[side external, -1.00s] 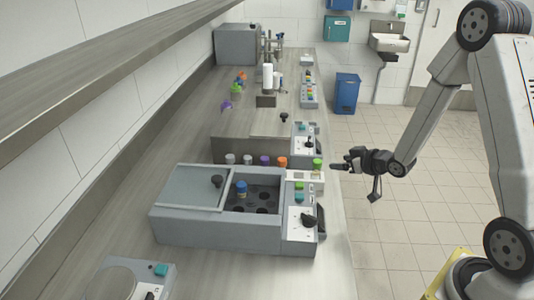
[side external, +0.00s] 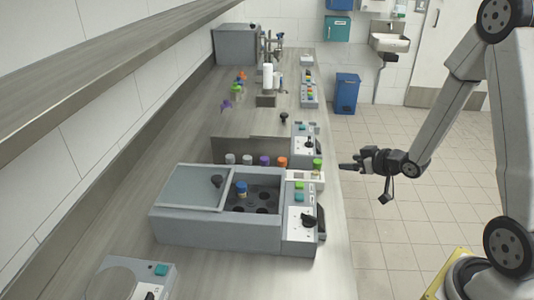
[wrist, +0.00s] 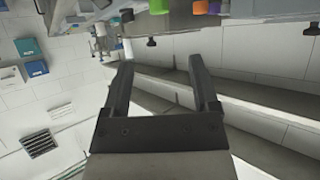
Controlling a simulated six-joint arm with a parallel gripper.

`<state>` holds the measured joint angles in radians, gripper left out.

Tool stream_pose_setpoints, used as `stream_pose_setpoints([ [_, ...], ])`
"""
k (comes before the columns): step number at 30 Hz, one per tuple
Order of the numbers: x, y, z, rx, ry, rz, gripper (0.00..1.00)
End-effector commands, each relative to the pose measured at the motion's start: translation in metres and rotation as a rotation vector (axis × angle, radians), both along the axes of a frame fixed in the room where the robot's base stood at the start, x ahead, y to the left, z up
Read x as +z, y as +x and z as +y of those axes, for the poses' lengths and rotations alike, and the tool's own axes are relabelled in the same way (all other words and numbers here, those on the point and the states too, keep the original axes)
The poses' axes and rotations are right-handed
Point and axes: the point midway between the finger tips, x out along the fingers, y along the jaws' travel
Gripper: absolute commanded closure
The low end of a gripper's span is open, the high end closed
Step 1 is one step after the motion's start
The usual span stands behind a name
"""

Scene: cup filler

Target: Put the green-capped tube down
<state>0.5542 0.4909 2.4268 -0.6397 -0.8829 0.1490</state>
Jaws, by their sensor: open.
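The green-capped tube (side external: 317,164) stands upright at the right end of a row of capped tubes, just behind the near grey machine in the side external view. Its green cap also shows at the top of the wrist view (wrist: 201,7). My gripper (side external: 343,166) is open and empty, to the right of the tube and clear of it, out past the bench edge. In the wrist view both fingers of my gripper (wrist: 160,72) are apart with nothing between them. The tube's lower part is hidden in the side external view.
Orange (side external: 282,162) and purple (side external: 264,160) capped tubes stand left of the green one. The near machine (side external: 215,236) has an open well with a blue-capped tube (side external: 241,188). The floor right of the bench is clear, with a blue bin (side external: 347,93) farther back.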

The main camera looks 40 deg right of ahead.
Motion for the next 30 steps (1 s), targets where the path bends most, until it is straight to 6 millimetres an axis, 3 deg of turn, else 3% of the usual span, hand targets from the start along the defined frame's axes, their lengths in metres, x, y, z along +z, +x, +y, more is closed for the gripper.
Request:
stream_pose_setpoints([
  [8,0.0,0.0,0.007,-0.007,-0.016,0.048,0.23],
  [17,0.003,-0.011,0.036,-0.039,-0.062,0.258,0.23],
  [23,0.007,-0.032,0.067,-0.052,-0.067,0.436,0.23],
  [30,0.014,-0.07,0.11,-0.04,-0.04,0.651,0.23],
])
